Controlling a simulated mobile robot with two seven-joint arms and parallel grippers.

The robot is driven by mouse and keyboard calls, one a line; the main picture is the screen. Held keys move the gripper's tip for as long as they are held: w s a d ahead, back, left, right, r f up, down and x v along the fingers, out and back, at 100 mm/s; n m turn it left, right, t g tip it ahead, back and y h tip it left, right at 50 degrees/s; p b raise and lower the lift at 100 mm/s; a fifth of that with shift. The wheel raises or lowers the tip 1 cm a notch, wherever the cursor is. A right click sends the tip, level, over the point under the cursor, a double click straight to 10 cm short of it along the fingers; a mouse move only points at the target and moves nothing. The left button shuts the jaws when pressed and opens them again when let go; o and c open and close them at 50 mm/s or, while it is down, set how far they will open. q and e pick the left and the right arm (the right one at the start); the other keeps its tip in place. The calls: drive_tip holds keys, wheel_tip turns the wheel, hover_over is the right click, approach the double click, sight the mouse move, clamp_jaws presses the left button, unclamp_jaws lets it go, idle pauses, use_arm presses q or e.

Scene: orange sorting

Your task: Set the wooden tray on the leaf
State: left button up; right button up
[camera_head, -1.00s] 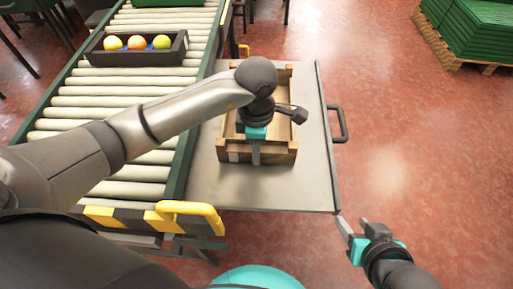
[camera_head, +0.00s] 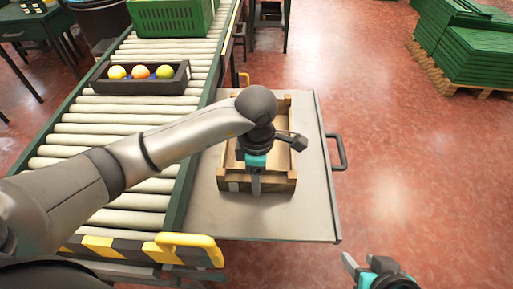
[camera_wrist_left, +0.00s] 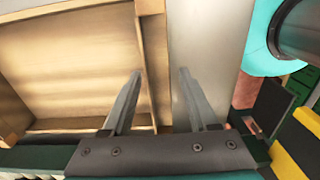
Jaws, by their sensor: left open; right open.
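The wooden tray (camera_head: 282,187) is an open box with low walls. It rests on the grey metal leaf (camera_head: 310,215) beside the roller conveyor, and my left arm hides part of its inside. My left gripper (camera_head: 255,190) points down at the tray's near wall and is open. In the left wrist view, the tray wall (camera_wrist_left: 154,60) runs between the two open fingers (camera_wrist_left: 160,95), with the tray floor on the left and the leaf (camera_wrist_left: 210,50) on the right. I cannot tell whether the fingers touch the wall. My right gripper (camera_head: 360,270) is open and empty, away from the leaf.
A dark box (camera_head: 140,85) with several round fruits sits on the roller conveyor (camera_head: 90,128). A green crate (camera_head: 172,18) stands farther along it. A yellow guard (camera_head: 195,243) is at the conveyor's near end. A handle (camera_head: 338,152) sticks out from the leaf's right edge.

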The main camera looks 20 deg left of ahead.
use_arm(q)
wheel_tip(320, 180, up, 5)
drive_tip(key=shift+p, duration=1.15)
wheel_tip(320, 180, up, 5)
drive_tip(key=shift+f+p, duration=0.2)
drive_tip(key=shift+p, duration=0.8)
drive_tip(key=shift+r+p, duration=0.3)
drive_tip(key=shift+r, duration=0.5)
use_arm(e)
drive_tip(key=s+d+f+g+h, duration=0.1)
drive_tip(key=s+d+f+g, duration=0.1)
drive_tip(key=f, duration=0.5)
drive_tip(key=shift+s+d+f+g, duration=0.2)
drive_tip(key=shift+s+d+g, duration=0.05)
drive_tip(key=shift+s+g, duration=0.3)
